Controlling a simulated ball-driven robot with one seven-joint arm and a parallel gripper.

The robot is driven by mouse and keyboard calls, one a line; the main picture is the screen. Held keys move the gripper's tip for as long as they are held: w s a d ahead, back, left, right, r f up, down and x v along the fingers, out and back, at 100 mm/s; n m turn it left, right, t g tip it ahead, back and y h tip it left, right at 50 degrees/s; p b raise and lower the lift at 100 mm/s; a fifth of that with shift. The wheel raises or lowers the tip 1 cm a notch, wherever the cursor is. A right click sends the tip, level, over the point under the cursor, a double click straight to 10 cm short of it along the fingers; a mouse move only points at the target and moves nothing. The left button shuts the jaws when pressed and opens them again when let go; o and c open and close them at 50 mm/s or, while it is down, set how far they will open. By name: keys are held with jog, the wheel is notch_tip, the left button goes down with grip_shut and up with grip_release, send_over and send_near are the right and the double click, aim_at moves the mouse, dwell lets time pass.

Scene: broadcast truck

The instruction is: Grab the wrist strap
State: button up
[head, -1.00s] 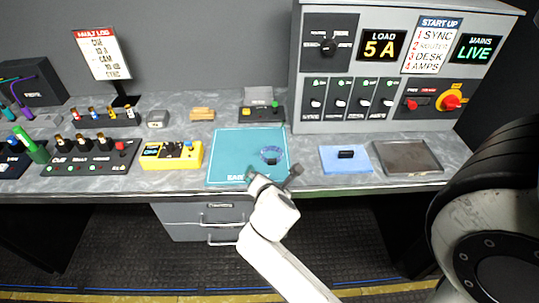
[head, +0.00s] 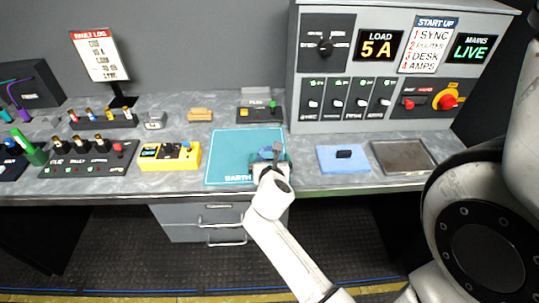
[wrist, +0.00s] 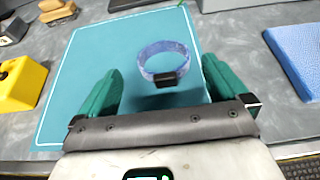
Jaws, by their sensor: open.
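The wrist strap (wrist: 164,63) is a blue ring-shaped band with a small black block on its near side. It lies on the teal mat (wrist: 80,62), which shows on the desk in the head view (head: 228,150). My gripper (wrist: 160,85) is open, with its two green fingers on either side of the strap's near part and apart from it. In the head view my gripper (head: 271,157) is over the right part of the mat and hides most of the strap.
A yellow box (head: 170,155) stands left of the mat. A small black keypad box (head: 259,112) and the upright control panel (head: 380,70) stand behind.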

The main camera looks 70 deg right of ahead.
aim_at(269, 149)
jog(key=x, duration=0.4)
jog(key=shift+s+d+f, duration=0.1)
jog(key=shift+d+f, duration=0.1)
jog(key=shift+d, duration=0.05)
jog(key=c, duration=0.8)
jog(key=shift+r, duration=0.1)
jog(key=shift+c, duration=0.2)
